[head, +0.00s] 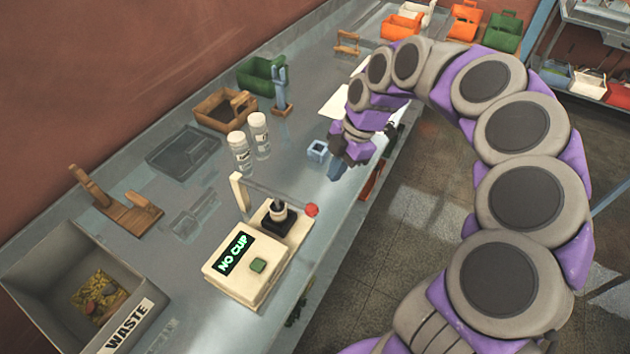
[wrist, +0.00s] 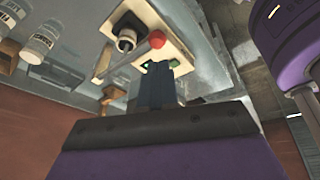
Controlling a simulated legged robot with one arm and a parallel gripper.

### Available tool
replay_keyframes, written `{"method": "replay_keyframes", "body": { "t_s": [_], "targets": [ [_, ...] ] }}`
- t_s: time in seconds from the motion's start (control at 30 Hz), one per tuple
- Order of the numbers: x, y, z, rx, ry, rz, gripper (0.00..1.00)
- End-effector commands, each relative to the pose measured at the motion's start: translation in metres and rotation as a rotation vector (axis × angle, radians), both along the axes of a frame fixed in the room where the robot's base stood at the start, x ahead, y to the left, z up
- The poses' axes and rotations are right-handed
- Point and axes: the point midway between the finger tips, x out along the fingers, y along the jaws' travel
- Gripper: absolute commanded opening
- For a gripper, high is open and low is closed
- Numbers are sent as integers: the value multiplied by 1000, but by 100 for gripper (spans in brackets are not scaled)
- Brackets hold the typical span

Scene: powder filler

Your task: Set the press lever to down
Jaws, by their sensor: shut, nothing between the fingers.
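The press (head: 245,268) is a cream machine with a "NO CUP" display, a green button and a dark nozzle-like part (head: 277,212). Its lever (head: 275,195) is a thin grey bar running from a cream post to a red knob (head: 312,210) at the right. The bar looks roughly level; I cannot tell its exact angle. My gripper (head: 337,172) is shut and empty, above and beyond the knob, apart from it in the head view. In the wrist view the red knob (wrist: 157,39) shows just past the shut fingertips (wrist: 157,72); the lever's far part is seen beside it.
A small blue cup (head: 317,151) stands close left of my gripper. Two white bottles (head: 239,150) (head: 259,135) stand behind the press. A grey waste bin (head: 40,270) is at the left. The counter's front edge runs along the press's right side, with open floor beyond.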

Motion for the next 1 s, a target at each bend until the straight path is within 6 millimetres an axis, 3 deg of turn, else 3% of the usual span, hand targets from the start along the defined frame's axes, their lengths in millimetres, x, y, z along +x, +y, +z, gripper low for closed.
{"method": "replay_keyframes", "body": {
  "t_s": [0.03,0.13,0.37,0.57,1.0],
  "targets": [
    [5,10,17,-36,-26,115,0],
    [9,21,32,-90,-59,311,0],
    [12,33,42,-139,-83,509,0],
    [10,34,22,-137,-84,514,0],
    [-1,46,-61,-138,-83,514,0]
  ]
}}
